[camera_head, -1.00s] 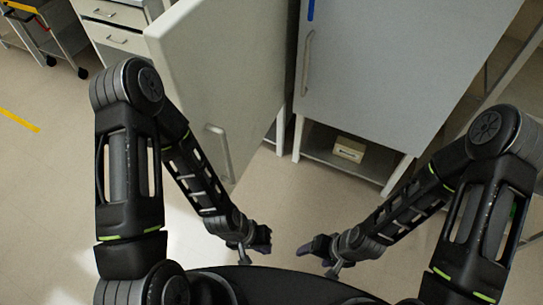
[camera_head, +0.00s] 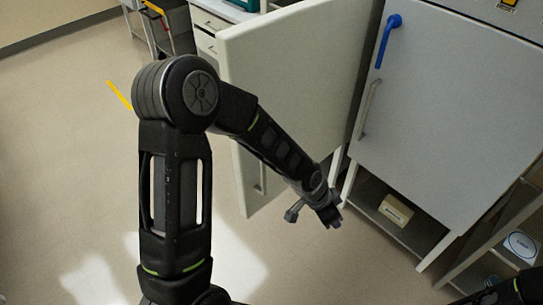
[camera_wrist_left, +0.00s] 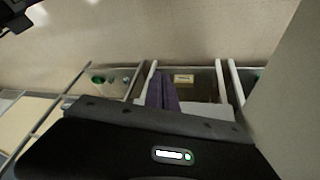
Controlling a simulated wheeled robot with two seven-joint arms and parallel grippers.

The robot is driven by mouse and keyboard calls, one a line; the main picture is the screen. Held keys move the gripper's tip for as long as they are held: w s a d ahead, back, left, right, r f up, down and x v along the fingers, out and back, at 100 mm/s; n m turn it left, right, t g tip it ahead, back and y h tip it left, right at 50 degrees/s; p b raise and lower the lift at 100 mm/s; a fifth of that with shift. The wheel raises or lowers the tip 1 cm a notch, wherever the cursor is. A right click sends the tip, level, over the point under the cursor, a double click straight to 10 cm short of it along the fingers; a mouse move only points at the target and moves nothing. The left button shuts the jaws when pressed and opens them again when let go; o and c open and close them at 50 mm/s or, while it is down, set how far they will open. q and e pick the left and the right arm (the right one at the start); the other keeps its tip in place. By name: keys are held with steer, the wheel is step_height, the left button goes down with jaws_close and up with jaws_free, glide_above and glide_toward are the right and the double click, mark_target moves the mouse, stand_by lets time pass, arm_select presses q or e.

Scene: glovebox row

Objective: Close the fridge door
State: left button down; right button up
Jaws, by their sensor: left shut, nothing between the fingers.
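The fridge door (camera_head: 300,75) is a pale panel standing open, left of centre in the head view, with a vertical grey handle (camera_head: 262,178) near its lower free edge. My left forearm passes in front of it and hides part of it. My left gripper (camera_head: 335,222) is shut and empty, just right of the door's lower part. I cannot tell whether it touches the door. Its purple fingers also show in the left wrist view (camera_wrist_left: 162,92), closed together. My right gripper is out of view; only a bit of the right arm shows at the lower right.
A closed cabinet (camera_head: 450,110) with a blue lever (camera_head: 387,40) and a grey handle stands right of the door. Its low shelf holds a small box (camera_head: 396,210). A shelf rack (camera_head: 505,250) stands at the right. The floor at the left is clear, with a yellow line (camera_head: 119,95).

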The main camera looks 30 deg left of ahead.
arm_select(q)
steer(key=w+a+r+m+y, duration=0.35)
steer(key=a+r+m, duration=0.4)
steer(key=r, duration=0.35)
steer(key=s+a+r+m+g+y, duration=0.1)
steer(key=s+a+r+m+y, duration=0.2)
steer(key=a+r+m, duration=0.5)
steer(key=shift+a+r+g, duration=0.4)
steer(key=shift+a+r, duration=0.45)
steer(key=shift+a, duration=0.05)
steer(key=w+a+f+p, duration=0.1)
steer(key=w+a+f, duration=0.2)
steer(key=f, duration=0.6)
steer(key=a, duration=0.2)
steer(key=shift+a+f, duration=0.4)
